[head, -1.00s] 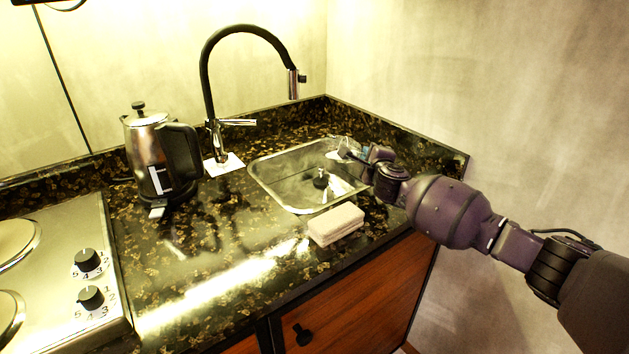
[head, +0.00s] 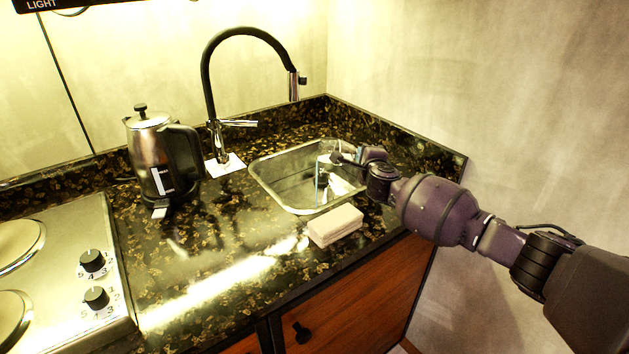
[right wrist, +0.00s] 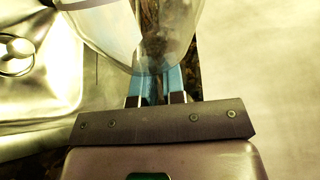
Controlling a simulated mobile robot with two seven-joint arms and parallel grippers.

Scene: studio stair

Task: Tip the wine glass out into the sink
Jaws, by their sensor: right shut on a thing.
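The wine glass (head: 325,164) is small and clear in the head view, held over the right part of the sink (head: 268,188). Its exact tilt is hard to make out there. A thin bluish vertical streak runs down below it into the basin. My right gripper (head: 342,158) is shut on the glass. In the right wrist view, the blue fingers (right wrist: 158,84) grip at the narrow end of the clear bowl (right wrist: 150,42); the stem is hidden. My left gripper is not in view.
A black hose tap (head: 207,85) arches behind the sink, and a steel kettle (head: 150,160) stands left of it. A pale sponge-like block (head: 335,224) lies at the sink's front edge. A hob (head: 65,280) is at the left. Walls close in behind and right.

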